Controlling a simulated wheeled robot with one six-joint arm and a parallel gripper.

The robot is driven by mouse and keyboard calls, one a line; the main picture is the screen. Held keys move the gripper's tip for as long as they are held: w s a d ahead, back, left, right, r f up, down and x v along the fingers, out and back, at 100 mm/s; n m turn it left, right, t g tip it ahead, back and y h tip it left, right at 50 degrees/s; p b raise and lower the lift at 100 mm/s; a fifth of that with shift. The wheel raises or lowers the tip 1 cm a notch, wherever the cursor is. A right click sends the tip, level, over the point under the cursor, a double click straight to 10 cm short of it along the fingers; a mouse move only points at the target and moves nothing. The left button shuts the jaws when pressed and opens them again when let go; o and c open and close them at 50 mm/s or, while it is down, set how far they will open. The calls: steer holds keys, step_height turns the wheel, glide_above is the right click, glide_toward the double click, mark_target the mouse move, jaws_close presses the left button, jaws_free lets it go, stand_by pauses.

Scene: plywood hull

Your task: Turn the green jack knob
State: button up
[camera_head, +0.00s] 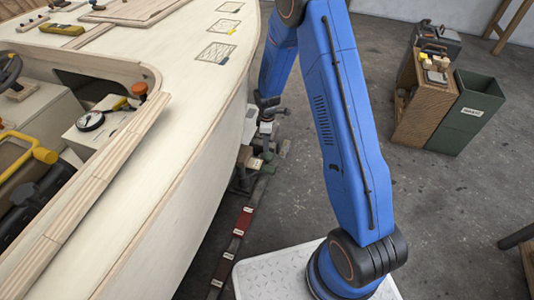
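My gripper (267,125) hangs at the end of my blue arm, low beside the hull's right side. Its fingers are small and dark here, and I cannot tell whether they are open or shut. Just below it is a cluster of small dark and pale jack parts (243,182) at the foot of the hull. The hull's side hides part of this cluster.
The pale plywood hull (185,150) fills the left. A dark strip with a red section and white labels (241,222) runs along the floor beside it. A wooden cabinet (421,112) and a green bin (467,112) stand at the right. Grey floor lies open between.

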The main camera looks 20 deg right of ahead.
mark_target(267, 155)
step_height(267, 155, down, 9)
steer(key=shift+r, duration=0.15)
steer(key=shift+c, duration=0.7)
steer(key=c, duration=0.6)
